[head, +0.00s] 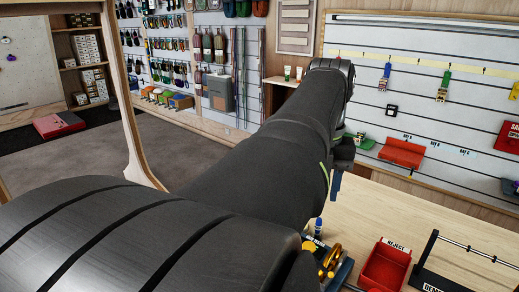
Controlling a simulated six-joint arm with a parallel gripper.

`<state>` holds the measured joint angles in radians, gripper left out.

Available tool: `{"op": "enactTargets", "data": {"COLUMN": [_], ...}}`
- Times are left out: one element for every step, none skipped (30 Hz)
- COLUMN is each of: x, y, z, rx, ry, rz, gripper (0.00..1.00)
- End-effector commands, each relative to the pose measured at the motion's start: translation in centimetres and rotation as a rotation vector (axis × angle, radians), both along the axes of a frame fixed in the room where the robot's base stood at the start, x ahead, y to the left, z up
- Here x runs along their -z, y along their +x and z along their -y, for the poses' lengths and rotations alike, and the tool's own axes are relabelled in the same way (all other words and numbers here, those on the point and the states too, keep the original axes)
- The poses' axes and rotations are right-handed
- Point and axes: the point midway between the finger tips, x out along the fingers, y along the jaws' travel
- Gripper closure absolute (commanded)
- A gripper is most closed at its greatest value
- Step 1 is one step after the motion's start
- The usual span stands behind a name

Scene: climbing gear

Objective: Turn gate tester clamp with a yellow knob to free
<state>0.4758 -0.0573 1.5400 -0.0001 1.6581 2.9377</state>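My own dark arm fills the middle of the head view and hides much of the bench. A dark end part of my arm (343,150) shows past its right edge. My gripper's fingers cannot be made out there, so I cannot tell if they are open or shut. A gold-yellow rounded piece (331,259) shows at the bottom, just right of my arm, beside dark blue parts. It may belong to the gate tester, but I cannot tell if it is the clamp's knob. The clamp's position is not visible.
A red bin marked REJECT (384,268) stands on the wooden bench (385,213). A black rack with a metal rod (468,246) stands right of it. A slatted wall with hanging gear (450,120) rises behind. The bench between bin and wall is largely clear.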

Motion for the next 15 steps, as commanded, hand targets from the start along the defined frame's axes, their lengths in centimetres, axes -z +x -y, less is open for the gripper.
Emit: {"op": "enactTargets", "data": {"x": [-0.8, -1.2, -1.6, -1.9, -2.2, -2.4, -2.5, -2.6, -2.7, -2.7, -2.7, -2.7, -2.7, -2.7, -2.7], "y": [0.1, 0.1, 0.1, 0.0, 0.0, 0.0, 0.0, 0.0, 0.0, 0.0, 0.0, 0.0, 0.0, 0.0, 0.0], "z": [0.0, 0.0, 0.0, 0.0, 0.0, 0.0, 0.0, 0.0, 0.0, 0.0, 0.0, 0.0, 0.0, 0.0, 0.0], "rx": [0.000, 0.000, 0.000, 0.000, 0.000, 0.000, 0.000, 0.000, 0.000, 0.000, 0.000, 0.000, 0.000, 0.000, 0.000], "ry": [-0.001, -0.001, -0.002, 0.000, 0.000, 0.000, 0.000, 0.000, 0.000, 0.000, 0.000, 0.000, 0.000, 0.000, 0.000], "rz": [0.002, 0.002, 0.002, 0.001, 0.001, 0.001, 0.001, 0.001, 0.001, 0.000, 0.000, 0.000, 0.000, 0.000, 0.000], "gripper": [0.50, 0.50, 0.50, 0.50, 0.50, 0.50, 0.50, 0.50, 0.50, 0.50, 0.50, 0.50, 0.50, 0.50, 0.50]}}
